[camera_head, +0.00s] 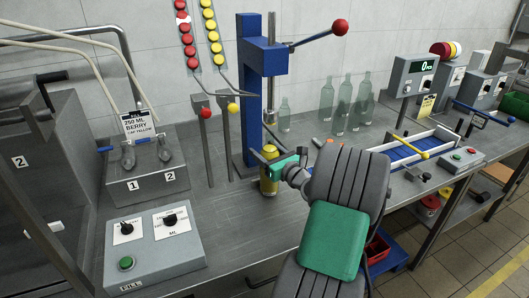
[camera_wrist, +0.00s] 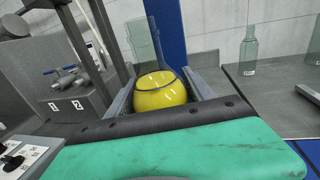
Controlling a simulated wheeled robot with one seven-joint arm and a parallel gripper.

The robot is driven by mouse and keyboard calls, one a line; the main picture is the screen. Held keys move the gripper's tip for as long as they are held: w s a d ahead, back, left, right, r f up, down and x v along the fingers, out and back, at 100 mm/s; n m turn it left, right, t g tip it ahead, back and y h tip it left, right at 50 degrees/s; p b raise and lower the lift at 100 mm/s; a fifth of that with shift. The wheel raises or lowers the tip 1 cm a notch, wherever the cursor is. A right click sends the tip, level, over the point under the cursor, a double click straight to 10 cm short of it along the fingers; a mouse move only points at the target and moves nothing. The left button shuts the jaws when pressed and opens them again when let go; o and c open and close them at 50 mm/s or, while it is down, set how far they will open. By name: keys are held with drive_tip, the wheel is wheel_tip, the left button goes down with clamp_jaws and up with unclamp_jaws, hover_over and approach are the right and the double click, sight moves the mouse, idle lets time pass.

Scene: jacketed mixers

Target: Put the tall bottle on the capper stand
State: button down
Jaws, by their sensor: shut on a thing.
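The capper's stand is mostly hidden by the bottle and my gripper. I cannot tell whether the bottle's base touches the stand.
Several clear empty bottles (camera_head: 345,105) stand behind, to the right. A two-tap filler (camera_head: 148,185) and control box (camera_head: 155,250) are at left. A blue-bedded machine (camera_head: 405,150) is at right.

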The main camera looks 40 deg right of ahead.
drive_tip(key=shift+c, duration=1.9)
unclamp_jaws()
drive_tip(key=shift+f, duration=0.1)
drive_tip(key=shift+s, duration=0.3)
drive_tip(key=s+a, duration=0.1)
drive_tip(key=s, duration=1)
drive_tip(key=shift+s+b, duration=0.25)
drive_tip(key=shift+b, duration=0.15)
